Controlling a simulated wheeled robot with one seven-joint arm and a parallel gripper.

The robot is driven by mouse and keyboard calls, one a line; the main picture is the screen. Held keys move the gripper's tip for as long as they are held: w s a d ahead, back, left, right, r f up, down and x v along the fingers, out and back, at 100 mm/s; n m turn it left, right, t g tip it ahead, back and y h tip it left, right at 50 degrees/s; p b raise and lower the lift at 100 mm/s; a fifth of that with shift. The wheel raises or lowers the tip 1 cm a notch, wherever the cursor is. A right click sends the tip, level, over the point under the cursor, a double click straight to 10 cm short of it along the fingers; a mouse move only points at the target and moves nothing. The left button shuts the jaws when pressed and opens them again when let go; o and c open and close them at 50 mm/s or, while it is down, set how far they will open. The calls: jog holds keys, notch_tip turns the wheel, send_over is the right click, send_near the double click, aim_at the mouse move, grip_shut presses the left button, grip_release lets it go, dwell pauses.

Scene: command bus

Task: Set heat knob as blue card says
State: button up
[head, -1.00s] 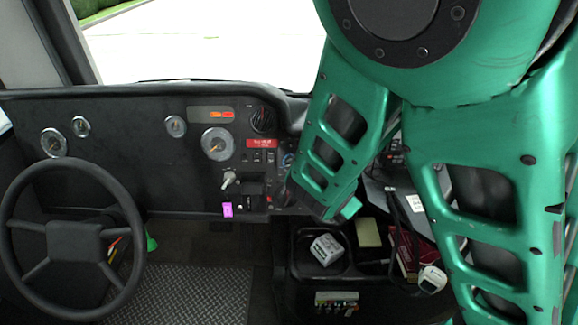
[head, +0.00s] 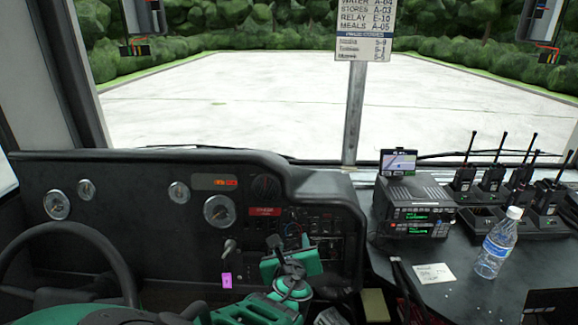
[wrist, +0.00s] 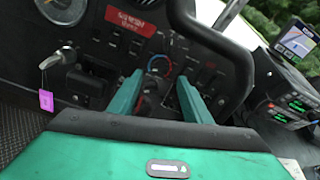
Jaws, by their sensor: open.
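The heat knob (wrist: 160,69), a small dial with a blue and red arc, is on the black dash panel in the wrist view. In the head view its blue marking (head: 292,231) shows just above my gripper. My gripper (wrist: 163,98) has two green fingers, open and apart, with nothing held between them. They point at the panel just below the dial in the wrist picture; the gap to the panel is hard to judge. In the head view my gripper (head: 291,257) partly covers the lower panel. I cannot make out a blue card in either current view.
A key with a pink tag (head: 227,279) hangs left of my gripper. The steering wheel (head: 70,232) is at lower left. To the right are a radio unit (head: 412,210), a white card (head: 434,273), a water bottle (head: 497,245) and several handheld radios. A sign (head: 362,30) hangs on the windshield post.

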aim_at(293, 233)
jog(key=x, duration=0.6)
jog(key=shift+w+f, duration=0.2)
jog(key=shift+w, duration=0.15)
jog(key=shift+c, duration=0.4)
jog(key=c, duration=1)
jog(key=shift+a, duration=0.25)
jog(key=shift+d, duration=0.25)
